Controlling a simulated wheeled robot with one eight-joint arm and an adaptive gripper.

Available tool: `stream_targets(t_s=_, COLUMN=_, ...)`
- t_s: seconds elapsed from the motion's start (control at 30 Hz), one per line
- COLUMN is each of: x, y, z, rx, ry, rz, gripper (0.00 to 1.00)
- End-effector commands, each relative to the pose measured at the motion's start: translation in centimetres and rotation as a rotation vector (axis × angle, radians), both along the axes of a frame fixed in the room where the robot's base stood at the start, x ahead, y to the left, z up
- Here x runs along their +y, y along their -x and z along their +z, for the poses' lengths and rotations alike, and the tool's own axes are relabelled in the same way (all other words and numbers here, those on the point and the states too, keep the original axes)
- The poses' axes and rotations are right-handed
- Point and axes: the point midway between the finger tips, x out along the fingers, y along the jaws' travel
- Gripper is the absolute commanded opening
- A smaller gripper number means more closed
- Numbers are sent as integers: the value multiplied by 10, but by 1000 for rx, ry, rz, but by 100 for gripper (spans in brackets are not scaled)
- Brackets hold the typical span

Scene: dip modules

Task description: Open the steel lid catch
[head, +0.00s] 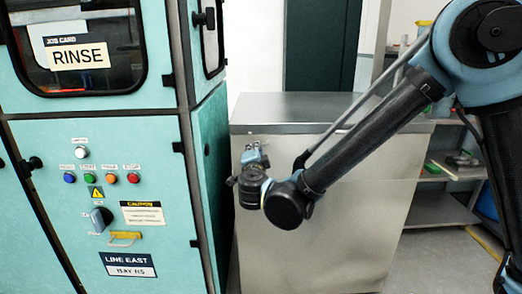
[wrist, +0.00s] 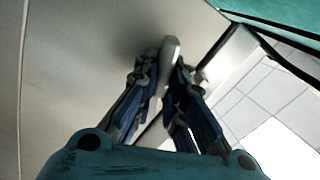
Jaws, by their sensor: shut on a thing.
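The steel lid catch (wrist: 169,52) shows in the wrist view as a pale, rounded metal piece between my fingertips. My gripper (wrist: 163,72) is shut on it, one finger on each side. In the head view my gripper (head: 253,152) is at the front left of the steel chest (head: 330,190), just below its lid edge. There the catch is mostly hidden by my fingers. The chest's lid (head: 310,106) looks flat and down.
Shelves (head: 455,170) with small items stand at the right.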

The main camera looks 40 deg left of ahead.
Motion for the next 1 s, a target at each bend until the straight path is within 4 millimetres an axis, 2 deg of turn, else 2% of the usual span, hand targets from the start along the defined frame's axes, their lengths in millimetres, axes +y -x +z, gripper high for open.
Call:
stream_targets(t_s=0.33, x=-4, y=-1, z=-2, rx=4, ry=1, rz=-7, gripper=0)
stream_targets(t_s=0.37, x=-4, y=-1, z=-2, rx=4, ry=1, rz=-7, gripper=17)
stream_targets(t_s=0.4, x=-4, y=-1, z=-2, rx=4, ry=1, rz=-6, gripper=27)
stream_targets(t_s=0.43, x=-3, y=-1, z=-2, rx=4, ry=1, rz=-5, gripper=32)
stream_targets(t_s=0.8, x=-2, y=3, z=-1, rx=2, ry=0, rz=1, gripper=32)
stream_targets(t_s=1.0, x=-15, y=19, z=-1, rx=2, ry=0, rz=4, gripper=32)
